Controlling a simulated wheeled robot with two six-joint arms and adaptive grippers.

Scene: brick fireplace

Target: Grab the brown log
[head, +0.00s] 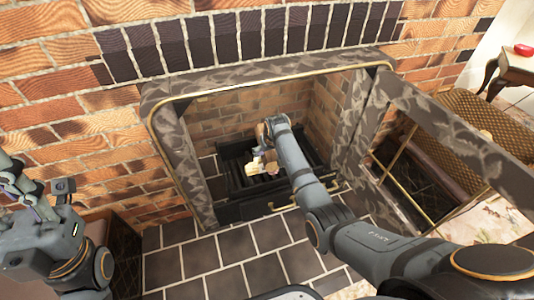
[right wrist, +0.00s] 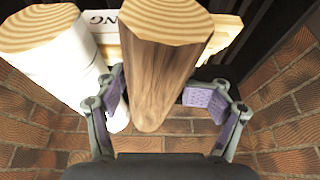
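The brown log (right wrist: 158,75) has a pale cut end and brown bark. In the right wrist view it lies lengthwise between the fingers of my right gripper (right wrist: 158,98). The gripper is open around it: a clear gap shows on the right side, and the left finger is close to the bark. A white-barked log (right wrist: 55,60) lies just to the left. In the head view my right arm reaches into the fireplace and hides most of the logs and the gripper. My left gripper (head: 22,190) is at the left edge, away from the fireplace; its finger opening is unclear.
A pale lettered board (right wrist: 225,30) lies behind the logs. A dark grate (head: 232,165) sits in the fireplace. The fireplace's framed door (head: 440,140) stands open on the right. Brick walls (right wrist: 285,95) flank the firebox. Dark floor tiles (head: 215,255) in front are clear.

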